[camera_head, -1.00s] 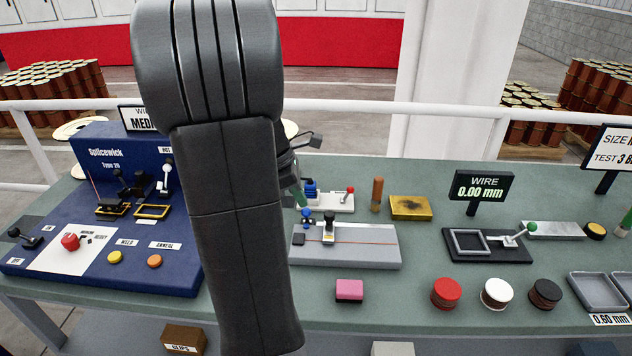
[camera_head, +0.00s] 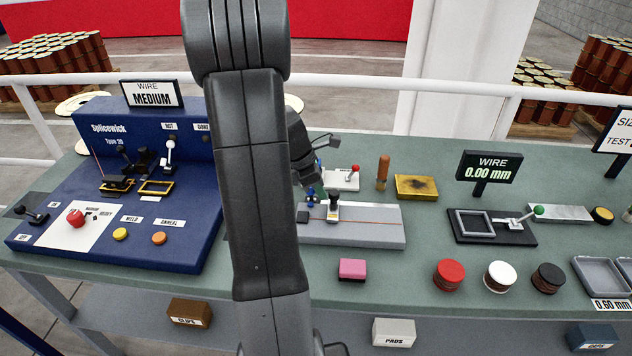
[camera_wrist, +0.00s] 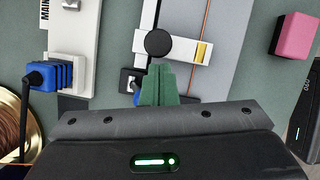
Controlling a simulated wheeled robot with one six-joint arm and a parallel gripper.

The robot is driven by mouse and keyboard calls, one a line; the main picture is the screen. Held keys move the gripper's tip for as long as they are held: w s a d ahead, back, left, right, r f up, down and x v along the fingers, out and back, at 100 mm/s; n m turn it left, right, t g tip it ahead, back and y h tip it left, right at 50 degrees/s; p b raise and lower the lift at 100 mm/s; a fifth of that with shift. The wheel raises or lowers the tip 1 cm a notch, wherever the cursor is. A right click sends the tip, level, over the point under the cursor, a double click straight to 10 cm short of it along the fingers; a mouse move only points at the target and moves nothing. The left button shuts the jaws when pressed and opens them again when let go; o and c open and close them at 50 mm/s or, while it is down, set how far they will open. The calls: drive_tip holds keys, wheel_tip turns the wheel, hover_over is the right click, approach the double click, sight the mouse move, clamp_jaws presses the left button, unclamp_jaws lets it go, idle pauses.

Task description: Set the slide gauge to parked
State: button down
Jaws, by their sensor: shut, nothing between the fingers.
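The slide gauge appears to be the grey board (camera_head: 375,228) with an orange line, in the middle of the bench. It carries a white slider (camera_head: 332,212) with a dark knob. In the wrist view the slider (camera_wrist: 185,46) crosses a pale rail, and its round black knob (camera_wrist: 158,42) faces me. My gripper (camera_wrist: 158,82) is shut and empty, its green fingers just below the knob in that picture. I cannot tell whether they touch the slider. In the head view my arm hides part of the board's left end, and the fingertips are not clear. No parked mark is readable.
A white plate with a red-knobbed lever (camera_head: 355,168) stands behind the board. A blue plug (camera_wrist: 45,75) with a black cord lies left in the wrist view. A pink block (camera_head: 352,269) lies in front. The wire display (camera_head: 488,176) reads 0.00 mm. The blue Splicewick machine (camera_head: 120,250) is left.

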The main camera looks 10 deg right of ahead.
idle(0.3)
drive_tip(key=s+d, duration=0.1)
drive_tip(key=d, duration=0.4)
drive_tip(key=s+d+p, duration=0.1)
drive_tip(key=s+d, duration=0.1)
drive_tip(key=d, duration=0.3)
drive_tip(key=s+d+p, duration=0.1)
drive_tip(key=d, duration=0.4)
drive_tip(key=shift+s+d, duration=0.15)
drive_tip(key=shift+s, duration=0.1)
drive_tip(key=shift+r, duration=0.1)
drive_tip(key=shift+w+r+p, duration=0.1)
drive_tip(key=shift+r+p, duration=0.45)
drive_tip(key=shift+p, duration=0.1)
drive_tip(key=p+v, duration=0.3)
drive_tip(key=v, duration=0.6)
drive_tip(key=shift+a+f+p, duration=0.15)
drive_tip(key=shift+a+p, duration=0.1)
drive_tip(key=shift+p, duration=0.15)
drive_tip(key=shift+f, duration=0.1)
